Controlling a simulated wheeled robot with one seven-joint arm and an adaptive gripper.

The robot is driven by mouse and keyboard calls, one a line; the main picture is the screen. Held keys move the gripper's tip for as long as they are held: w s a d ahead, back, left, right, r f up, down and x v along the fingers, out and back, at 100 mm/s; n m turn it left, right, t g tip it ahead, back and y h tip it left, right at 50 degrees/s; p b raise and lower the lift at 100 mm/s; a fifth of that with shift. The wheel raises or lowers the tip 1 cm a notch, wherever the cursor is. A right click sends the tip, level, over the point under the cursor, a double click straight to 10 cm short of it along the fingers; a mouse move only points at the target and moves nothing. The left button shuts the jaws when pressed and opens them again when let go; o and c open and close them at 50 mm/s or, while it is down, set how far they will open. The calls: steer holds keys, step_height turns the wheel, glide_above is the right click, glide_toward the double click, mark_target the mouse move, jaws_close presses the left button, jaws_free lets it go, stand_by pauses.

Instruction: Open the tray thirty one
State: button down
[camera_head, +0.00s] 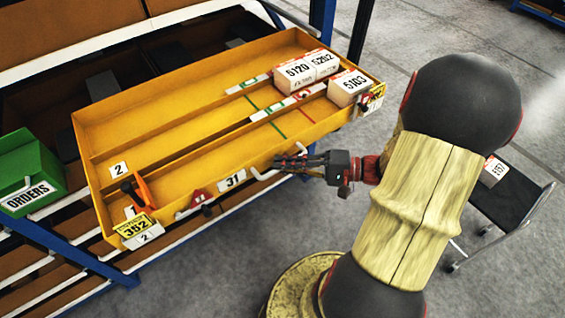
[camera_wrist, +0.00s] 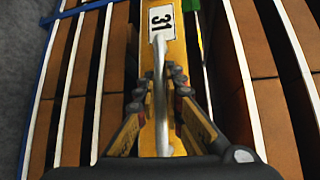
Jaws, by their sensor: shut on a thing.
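The yellow tray (camera_head: 175,125) carries the label 31 (camera_head: 232,181) on its front wall and sticks out from the rack, its inside in view. The same label shows in the wrist view (camera_wrist: 161,20). My gripper (camera_head: 282,162) is at the front wall, just right of the label. In the wrist view my gripper (camera_wrist: 160,88) has its fingers on both sides of the pale bar handle (camera_wrist: 160,62), shut on it. The fingers partly hide the handle in the head view.
White boxes marked 5120 (camera_head: 294,73) and 5103 (camera_head: 347,88) stand in the tray's right end. An orange clamp-like item (camera_head: 143,190) is at its left end. A green ORDERS bin (camera_head: 32,170) sits left. A black cart (camera_head: 505,190) stands right; grey floor lies in front.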

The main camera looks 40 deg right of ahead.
steer(key=shift+f, duration=0.1)
steer(key=c, duration=1.9)
jaws_free()
steer(key=shift+d, duration=0.1)
steer(key=v, duration=1.2)
